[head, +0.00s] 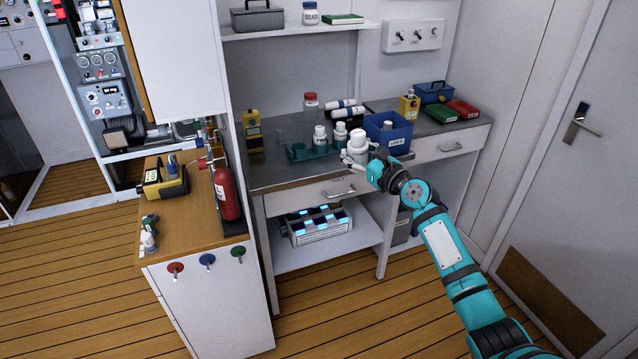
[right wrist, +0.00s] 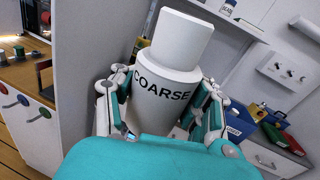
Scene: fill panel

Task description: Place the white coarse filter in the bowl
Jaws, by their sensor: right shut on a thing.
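The white coarse filter (head: 357,145) is a stepped white cylinder, narrower at the top. The black word COARSE shows on the filter (right wrist: 168,88) in the right wrist view. My right gripper (head: 358,161) is shut around its lower body, with a finger on each side, and holds it nearly upright at the front of the grey worktop (head: 270,176). The filter's lower end is hidden by the gripper in the wrist view. I cannot make out the bowl with certainty. My left gripper is not in view.
Behind the filter are a teal tray (head: 299,152) with white bottles and a blue bin (head: 402,132). A red extinguisher (head: 227,194) and a yellow device (head: 165,182) are on the wooden counter (head: 190,222). The floor between counter and door is clear.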

